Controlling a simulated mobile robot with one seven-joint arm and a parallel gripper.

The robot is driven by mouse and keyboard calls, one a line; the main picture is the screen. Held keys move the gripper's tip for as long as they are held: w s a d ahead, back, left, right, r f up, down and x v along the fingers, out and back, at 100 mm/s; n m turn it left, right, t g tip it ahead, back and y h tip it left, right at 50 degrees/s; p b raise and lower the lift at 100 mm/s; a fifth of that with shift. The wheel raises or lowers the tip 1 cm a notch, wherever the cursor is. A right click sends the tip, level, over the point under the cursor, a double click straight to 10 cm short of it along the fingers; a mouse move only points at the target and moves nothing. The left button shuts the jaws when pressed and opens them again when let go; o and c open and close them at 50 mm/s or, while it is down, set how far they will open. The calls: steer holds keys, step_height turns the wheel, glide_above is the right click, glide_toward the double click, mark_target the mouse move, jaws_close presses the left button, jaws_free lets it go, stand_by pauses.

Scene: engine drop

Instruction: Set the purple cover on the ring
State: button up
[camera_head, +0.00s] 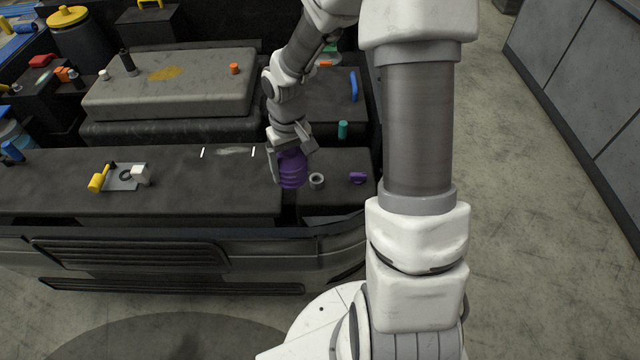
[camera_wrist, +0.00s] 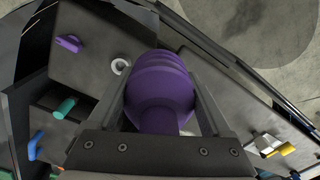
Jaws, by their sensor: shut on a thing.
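The purple cover (camera_head: 292,169) is a ribbed, rounded piece held between the fingers of my gripper (camera_head: 289,178). In the wrist view the cover (camera_wrist: 160,92) fills the space between the two fingers. The pale grey ring (camera_head: 317,180) lies on the dark front panel, just right of the held cover. The ring also shows in the wrist view (camera_wrist: 121,66), to the upper left of the cover and apart from it. The cover hangs above or close to the panel; the exact gap cannot be told.
A small purple piece (camera_head: 357,177) lies right of the ring. A teal cylinder (camera_head: 343,129) and a blue handle (camera_head: 353,86) are behind. A plate with yellow and white parts (camera_head: 122,177) is at left. The grey engine cover (camera_head: 172,83) stands at the back left.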

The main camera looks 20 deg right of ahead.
steer(key=s+d+n+b, duration=0.1)
steer(key=s+d+n, duration=0.2)
steer(key=d, duration=0.4)
steer(key=s+d+n+b, duration=0.1)
steer(key=s+d+n, duration=0.25)
steer(key=d, duration=0.35)
steer(key=b, duration=0.2)
glide_above(320, 175)
steer(key=s, duration=0.2)
steer(key=f, duration=0.7)
steer(key=shift+w+a+f, duration=0.2)
steer(key=shift+a+f, duration=0.2)
steer(key=shift+f+b, duration=0.35)
steer(key=shift+f, duration=1.55)
steer(key=shift+f, duration=0.2)
steer(key=o, duration=1.2)
step_height(320, 175, up, 12)
steer(key=p, duration=0.2)
steer(key=shift+r, duration=0.2)
